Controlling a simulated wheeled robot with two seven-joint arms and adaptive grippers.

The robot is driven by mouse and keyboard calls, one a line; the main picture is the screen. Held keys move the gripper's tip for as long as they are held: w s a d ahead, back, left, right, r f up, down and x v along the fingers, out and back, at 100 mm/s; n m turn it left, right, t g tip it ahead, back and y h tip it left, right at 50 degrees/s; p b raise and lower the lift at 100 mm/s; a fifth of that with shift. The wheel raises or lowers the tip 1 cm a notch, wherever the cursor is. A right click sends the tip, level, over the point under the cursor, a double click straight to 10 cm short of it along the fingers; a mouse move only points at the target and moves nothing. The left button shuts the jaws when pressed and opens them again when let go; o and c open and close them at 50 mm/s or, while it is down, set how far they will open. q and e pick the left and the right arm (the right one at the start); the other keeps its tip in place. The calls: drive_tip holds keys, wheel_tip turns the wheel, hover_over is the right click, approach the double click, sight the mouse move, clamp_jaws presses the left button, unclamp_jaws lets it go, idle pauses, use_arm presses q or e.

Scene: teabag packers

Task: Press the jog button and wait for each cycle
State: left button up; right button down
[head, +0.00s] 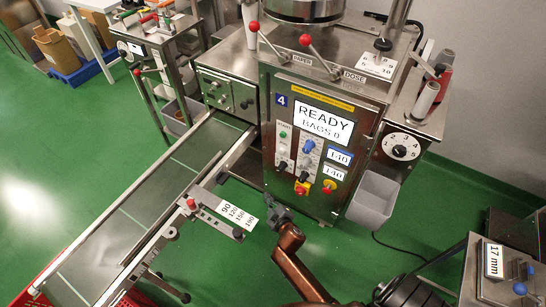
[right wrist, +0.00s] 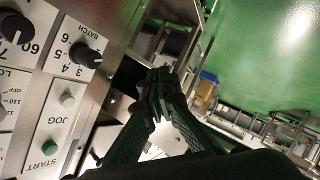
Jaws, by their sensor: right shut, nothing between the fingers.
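The packing machine (head: 320,90) shows a display (head: 325,124) reading READY, BAGS 0. On its front panel, the green START button (head: 283,135) sits above a small pale JOG button (head: 281,149). In the right wrist view, the white JOG button (right wrist: 68,100) lies left of the fingers, beside the green START button (right wrist: 50,149). My right gripper (head: 274,210) is shut and empty, below and in front of the panel, apart from the buttons. Its closed fingertips (right wrist: 158,82) show in the right wrist view. My left gripper is not in view.
A conveyor (head: 150,190) runs to the lower left, with a ruler bracket (head: 235,212) close to the right gripper. A grey bin (head: 372,200) hangs at the machine's right. A 17 mm station (head: 505,275) stands at lower right. Green floor is open between.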

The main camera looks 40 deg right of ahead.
sight(282, 151)
use_arm(q)
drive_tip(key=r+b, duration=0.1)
drive_tip(key=b, duration=0.1)
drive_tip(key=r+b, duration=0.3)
drive_tip(key=b, duration=0.2)
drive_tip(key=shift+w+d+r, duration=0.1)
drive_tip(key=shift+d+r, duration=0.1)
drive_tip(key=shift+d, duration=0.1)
use_arm(e)
drive_tip(key=w+d+r+t+h, duration=0.3)
drive_tip(key=w+r, duration=0.1)
drive_tip(key=r, duration=0.6)
drive_tip(key=shift+r, duration=0.4)
drive_tip(key=shift+w+d, duration=0.15)
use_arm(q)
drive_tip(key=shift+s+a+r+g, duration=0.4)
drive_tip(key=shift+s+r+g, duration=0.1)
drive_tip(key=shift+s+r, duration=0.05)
use_arm(e)
drive_tip(key=w+d, duration=0.3)
drive_tip(key=d, duration=0.5)
drive_tip(key=shift+w, duration=0.15)
drive_tip(key=shift+f, duration=0.1)
use_arm(q)
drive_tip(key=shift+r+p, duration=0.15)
drive_tip(key=shift+p, duration=0.2)
use_arm(e)
drive_tip(key=shift+w+d, duration=0.1)
drive_tip(key=shift+d, duration=0.25)
